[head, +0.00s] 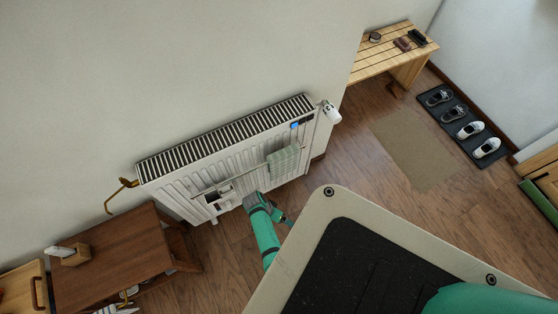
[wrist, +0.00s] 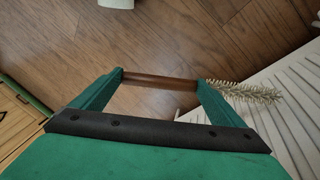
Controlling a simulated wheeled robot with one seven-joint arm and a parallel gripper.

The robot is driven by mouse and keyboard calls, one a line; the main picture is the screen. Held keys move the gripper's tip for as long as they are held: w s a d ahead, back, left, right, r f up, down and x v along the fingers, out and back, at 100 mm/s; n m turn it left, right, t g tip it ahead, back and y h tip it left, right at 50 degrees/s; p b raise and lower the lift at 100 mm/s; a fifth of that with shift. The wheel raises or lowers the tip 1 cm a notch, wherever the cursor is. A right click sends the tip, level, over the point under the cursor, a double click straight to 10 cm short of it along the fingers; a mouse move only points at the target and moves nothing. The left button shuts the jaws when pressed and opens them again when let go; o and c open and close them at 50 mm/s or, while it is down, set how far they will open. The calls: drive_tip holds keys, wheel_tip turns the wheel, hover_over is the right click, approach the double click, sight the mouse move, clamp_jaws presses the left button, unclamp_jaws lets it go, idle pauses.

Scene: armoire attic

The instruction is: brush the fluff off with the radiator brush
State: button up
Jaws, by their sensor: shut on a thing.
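The radiator brush shows in the wrist view, with a brown wooden handle (wrist: 160,82) lying across between the two green fingers. Its pale bristly head (wrist: 245,92) sticks out to the right, close to the white ribbed radiator panel. My gripper (wrist: 160,78) is shut on the brush. In the head view my gripper (head: 252,200) is in front of the lower middle of the white radiator (head: 172,187); the brush cannot be made out there. I cannot make out any fluff in either view.
A greenish cloth (head: 284,160) hangs on the radiator's front rail. A white valve (head: 331,112) is at its right end. A brown side table (head: 120,255) stands at left. A slatted bench (head: 385,58), a beige mat (head: 413,148) and a shoe tray (head: 457,108) are at right.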

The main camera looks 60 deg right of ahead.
drive_tip(key=shift+w+d, duration=0.3)
drive_tip(key=shift+w, duration=0.2)
drive_tip(key=shift+w+d, duration=0.25)
drive_tip(key=shift+w, duration=0.2)
drive_tip(key=shift+s+d, duration=0.1)
drive_tip(key=shift+d, duration=0.05)
drive_tip(key=shift+s+d, duration=0.25)
drive_tip(key=shift+d, duration=0.15)
drive_tip(key=shift+s+d, duration=0.1)
drive_tip(key=shift+d, duration=0.55)
drive_tip(key=shift+d+r, duration=0.1)
drive_tip(key=shift+s+d, duration=0.35)
drive_tip(key=shift+s, duration=0.05)
drive_tip(key=shift+s+d, duration=0.1)
drive_tip(key=shift+s+d, duration=0.3)
drive_tip(key=shift+s, duration=0.1)
